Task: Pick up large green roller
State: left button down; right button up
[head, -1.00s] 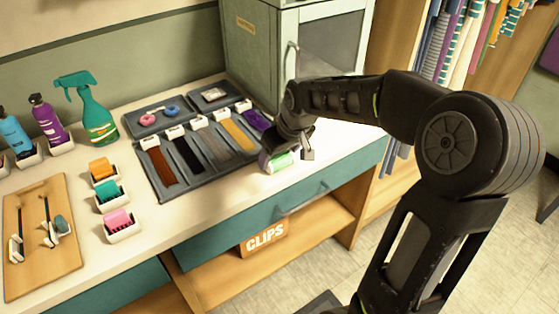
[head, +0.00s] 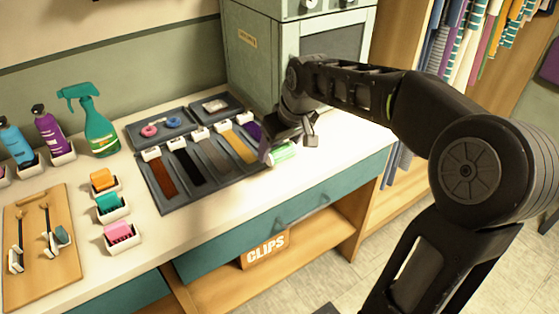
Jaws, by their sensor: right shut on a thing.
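The large green roller (head: 283,153) is at the right end of the white counter, beside the tray of hair swatches, partly hidden behind my right gripper. My right gripper (head: 289,147) reaches down over it from the right, with its fingers shut on it. I cannot tell whether the roller still touches the counter. My left gripper does not show.
The grey swatch tray (head: 187,206) lies just left of the gripper. A grey-green cabinet (head: 252,62) stands behind. Small holders with orange, teal and pink clips (head: 121,233), a green spray bottle (head: 99,131) and a wooden board (head: 68,278) are further left.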

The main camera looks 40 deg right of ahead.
aim_at(279, 146)
notch_tip(279, 146, up, 3)
jog(key=shift+r, duration=0.2)
dwell(0.5)
jog(key=shift+r+p, duration=0.6)
jog(key=shift+p, duration=0.1)
jog(key=shift+f, duration=0.1)
